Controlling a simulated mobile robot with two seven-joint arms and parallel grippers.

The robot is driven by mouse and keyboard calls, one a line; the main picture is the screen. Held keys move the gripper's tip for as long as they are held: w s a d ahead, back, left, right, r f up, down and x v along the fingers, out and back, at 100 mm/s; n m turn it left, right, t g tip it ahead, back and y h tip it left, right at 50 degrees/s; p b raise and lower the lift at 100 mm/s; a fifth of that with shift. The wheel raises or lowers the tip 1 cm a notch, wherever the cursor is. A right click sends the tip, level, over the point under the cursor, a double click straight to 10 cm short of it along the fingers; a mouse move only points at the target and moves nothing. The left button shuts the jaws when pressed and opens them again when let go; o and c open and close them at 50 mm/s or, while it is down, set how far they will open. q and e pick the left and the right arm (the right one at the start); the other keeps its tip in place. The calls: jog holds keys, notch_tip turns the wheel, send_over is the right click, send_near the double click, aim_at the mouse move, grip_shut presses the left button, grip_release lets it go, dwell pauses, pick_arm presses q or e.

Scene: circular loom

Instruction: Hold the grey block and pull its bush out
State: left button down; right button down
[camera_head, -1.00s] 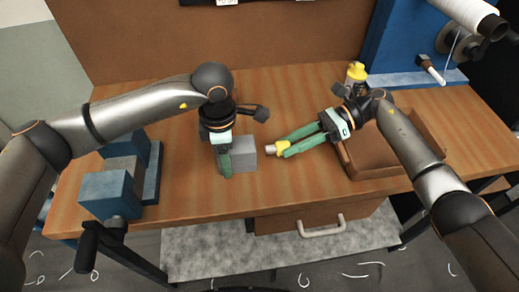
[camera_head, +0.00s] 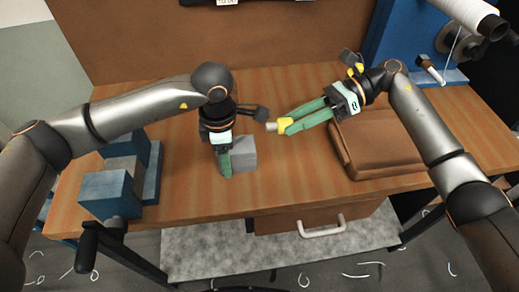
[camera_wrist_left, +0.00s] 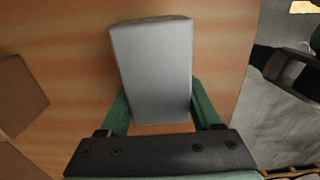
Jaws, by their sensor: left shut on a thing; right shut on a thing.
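The grey block (camera_head: 243,153) stands on the wooden table, left of the middle. My left gripper (camera_head: 226,163) is shut on it. In the left wrist view the block (camera_wrist_left: 153,70) sits between the two green fingers (camera_wrist_left: 160,112), whose tips it partly hides. The side of the block toward my left gripper is partly hidden.
A brown tray (camera_head: 388,174) lies at the right under my right arm. A blue vise (camera_head: 109,194) stands at the left. A blue machine with a white spool (camera_head: 464,14) is at the back right.

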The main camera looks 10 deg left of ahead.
jog(key=shift+r, duration=0.1)
dwell(0.3)
pick_arm(q)
jog(key=shift+s+f, duration=0.1)
pick_arm(e)
notch_tip(320, 180, up, 8)
dwell(0.7)
dwell(0.4)
pick_arm(q)
grip_release()
